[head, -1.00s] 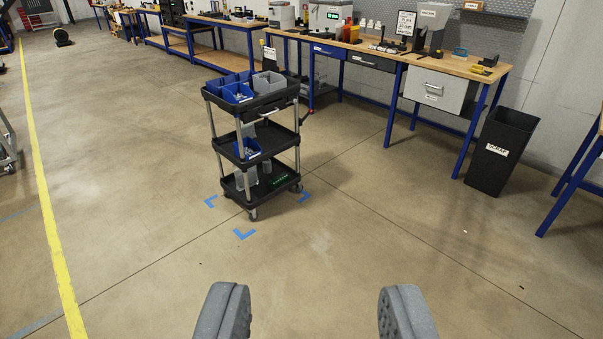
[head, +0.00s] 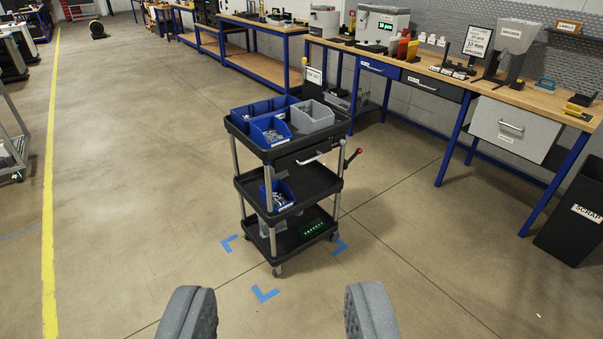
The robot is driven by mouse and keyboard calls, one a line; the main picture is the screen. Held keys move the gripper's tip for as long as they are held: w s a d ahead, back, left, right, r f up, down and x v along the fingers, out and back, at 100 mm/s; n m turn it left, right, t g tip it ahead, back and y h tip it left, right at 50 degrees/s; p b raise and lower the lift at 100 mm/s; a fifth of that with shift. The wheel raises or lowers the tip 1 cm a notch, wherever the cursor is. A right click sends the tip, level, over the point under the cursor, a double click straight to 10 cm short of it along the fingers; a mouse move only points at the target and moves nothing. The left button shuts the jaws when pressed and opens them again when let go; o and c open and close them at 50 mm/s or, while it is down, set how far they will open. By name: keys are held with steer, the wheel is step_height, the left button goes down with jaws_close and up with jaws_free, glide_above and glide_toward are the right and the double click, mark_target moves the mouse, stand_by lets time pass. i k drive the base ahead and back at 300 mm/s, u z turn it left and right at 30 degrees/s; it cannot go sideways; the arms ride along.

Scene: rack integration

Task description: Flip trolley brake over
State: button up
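A black three-shelf trolley (head: 292,156) with grey posts stands upright on the floor, within blue corner marks (head: 264,294). A brake lever with a red knob (head: 356,152) sticks out at its right side, beside the top tray. A drawer handle (head: 313,159) shows below the top tray. My gripper (head: 273,325) is open and empty at the bottom of the view, with its two grey fingers wide apart. It is in front of the trolley and apart from it.
Blue bins (head: 269,132) and a grey bin (head: 312,117) sit on the top shelf. Workbenches (head: 440,75) line the wall behind, with a black scrap bin (head: 577,215) at right. A yellow floor line (head: 50,190) runs at left. The floor before the trolley is clear.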

mark_target(358, 151)
steer(key=z, duration=0.05)
steer(key=i, duration=1.55)
steer(key=z, duration=0.3)
steer(key=i, duration=2.1)
steer(key=z, duration=0.3)
